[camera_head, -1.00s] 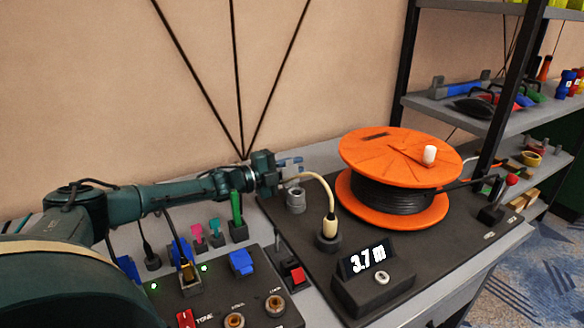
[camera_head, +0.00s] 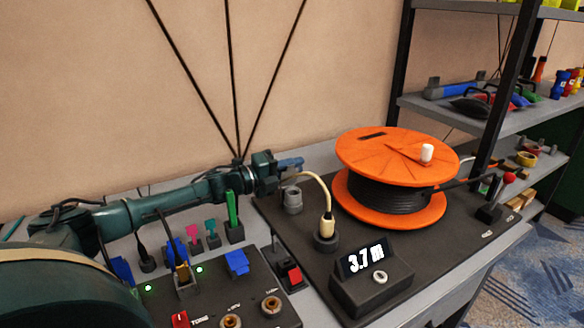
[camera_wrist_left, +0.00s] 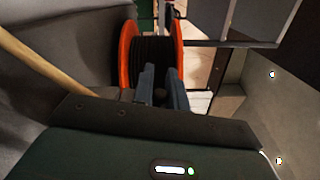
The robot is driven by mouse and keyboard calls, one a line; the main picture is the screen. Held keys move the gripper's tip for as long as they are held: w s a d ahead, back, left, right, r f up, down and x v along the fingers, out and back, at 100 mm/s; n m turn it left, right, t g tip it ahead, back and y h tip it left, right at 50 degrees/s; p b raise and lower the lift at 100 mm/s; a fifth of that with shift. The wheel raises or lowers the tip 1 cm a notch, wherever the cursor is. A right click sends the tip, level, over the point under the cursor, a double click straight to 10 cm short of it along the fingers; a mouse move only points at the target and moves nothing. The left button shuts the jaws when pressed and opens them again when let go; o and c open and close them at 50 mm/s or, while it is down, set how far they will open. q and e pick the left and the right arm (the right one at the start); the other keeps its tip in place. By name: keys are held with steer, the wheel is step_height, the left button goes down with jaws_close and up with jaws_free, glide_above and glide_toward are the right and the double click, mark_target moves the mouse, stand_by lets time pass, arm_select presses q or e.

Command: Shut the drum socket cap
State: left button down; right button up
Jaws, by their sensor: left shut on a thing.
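The cable drum (camera_head: 392,152) has orange flanges and black cable, and stands on a dark panel (camera_head: 440,243). A grey cylindrical fitting (camera_head: 292,201) rises from the panel left of the drum. I cannot tell whether it is the drum socket, and I cannot make out its cap. My left gripper (camera_head: 291,162) is just above this fitting, its fingers pointing right. In the left wrist view its fingers (camera_wrist_left: 164,86) are shut on a small dark piece (camera_wrist_left: 160,96), with the drum (camera_wrist_left: 152,48) beyond. My right gripper is not in view.
A cream plug (camera_head: 326,228) stands in a dark round base, its cable arcing up towards my left gripper. A display box (camera_head: 372,279) reading 3.7 m stands in front. A switch panel (camera_head: 215,295) is at lower left, and shelves (camera_head: 480,112) stand at the right.

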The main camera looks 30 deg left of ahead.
arm_select(q)
steer(key=c, duration=1.4)
jaws_free()
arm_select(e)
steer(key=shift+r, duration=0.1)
arm_select(q)
step_height(320, 180, up, 5)
steer(key=shift+w+f+p, duration=0.1)
steer(key=shift+f+p, duration=0.05)
steer(key=shift+p, duration=0.5)
steer(key=o, duration=1)
step_height(320, 180, up, 4)
steer(key=shift+w+a+r+p, duration=0.15)
steer(key=shift+r+p, duration=0.1)
steer(key=shift+p, duration=0.4)
steer(key=shift+c, duration=0.2)
steer(key=shift+s+r, duration=0.2)
steer(key=shift+r, duration=0.35)
steer(key=c, duration=1)
steer(key=shift+o, duration=0.2)
steer(key=shift+s, duration=0.1)
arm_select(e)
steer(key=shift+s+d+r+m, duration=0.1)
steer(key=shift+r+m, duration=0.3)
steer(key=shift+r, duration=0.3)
